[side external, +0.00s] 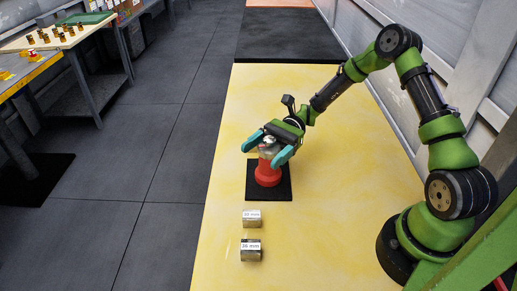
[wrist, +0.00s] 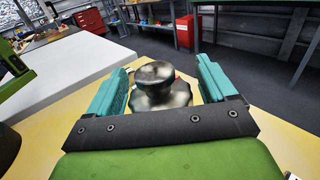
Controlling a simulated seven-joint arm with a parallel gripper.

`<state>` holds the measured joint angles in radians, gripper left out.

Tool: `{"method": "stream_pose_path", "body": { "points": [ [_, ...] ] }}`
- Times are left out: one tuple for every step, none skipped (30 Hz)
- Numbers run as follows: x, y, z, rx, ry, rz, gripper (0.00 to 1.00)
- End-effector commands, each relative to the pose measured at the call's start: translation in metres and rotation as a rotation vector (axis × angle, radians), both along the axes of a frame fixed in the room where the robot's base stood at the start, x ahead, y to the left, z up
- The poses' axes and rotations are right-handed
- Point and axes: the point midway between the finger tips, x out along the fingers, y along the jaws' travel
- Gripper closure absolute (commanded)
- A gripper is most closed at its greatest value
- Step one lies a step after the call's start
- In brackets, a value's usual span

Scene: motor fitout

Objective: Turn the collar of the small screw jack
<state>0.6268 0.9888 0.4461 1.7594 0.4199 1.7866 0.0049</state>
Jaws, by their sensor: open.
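The small screw jack (side external: 267,173) stands upright on a black square mat (side external: 283,190) on the yellow table. It has a red body and a pale metal top. In the wrist view its metal top, a round knob over a wider scalloped collar (wrist: 161,99), sits between my fingers. My gripper (side external: 269,147) has two teal fingers and is open, one finger on each side of the jack's top. It also shows in the wrist view (wrist: 162,85). A gap shows beside the knob, but I cannot tell whether either finger touches the collar. The jack's lower body is hidden in the wrist view.
Two metal blocks, labelled 30 mm (side external: 251,218) and 36 mm (side external: 250,250), lie on the yellow table (side external: 225,190) in front of the mat. Workbenches with small parts stand at the far left. The table left of the mat is clear.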

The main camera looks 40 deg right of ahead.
Motion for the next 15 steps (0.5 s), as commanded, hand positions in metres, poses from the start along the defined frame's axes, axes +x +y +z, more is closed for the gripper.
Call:
{"method": "stream_pose_path", "body": {
  "points": [
    [0.0000, 0.0000, 0.0001, 0.000, 0.000, 0.000, 0.16],
    [0.0000, -0.0001, 0.0000, 0.000, 0.000, 0.000, 0.16],
    [0.0000, -0.0001, 0.0001, 0.000, 0.000, 0.000, 0.20],
    [-0.0001, -0.0002, 0.0001, 0.000, 0.000, 0.000, 0.25],
    [-0.0001, -0.0002, 0.0001, 0.000, 0.000, 0.001, 0.30],
    [-0.0001, -0.0002, 0.0000, 0.000, 0.000, 0.001, 0.36],
    [-0.0001, -0.0002, 0.0000, 0.000, 0.000, 0.001, 0.40],
    [-0.0001, -0.0003, 0.0000, 0.000, 0.000, 0.001, 0.45],
    [-0.0001, -0.0003, 0.0000, 0.001, 0.000, 0.001, 0.51],
    [-0.0001, -0.0003, 0.0000, 0.001, 0.000, 0.001, 0.56],
    [-0.0001, -0.0003, 0.0000, 0.001, 0.000, 0.001, 0.60],
    [-0.0001, -0.0004, 0.0000, 0.001, 0.000, 0.001, 0.66],
    [-0.0001, -0.0004, 0.0000, 0.001, 0.000, 0.001, 0.67],
    [-0.0001, -0.0004, 0.0000, 0.001, 0.000, 0.000, 0.67],
    [-0.0001, -0.0004, 0.0000, 0.001, 0.000, -0.001, 0.67]
  ]
}}
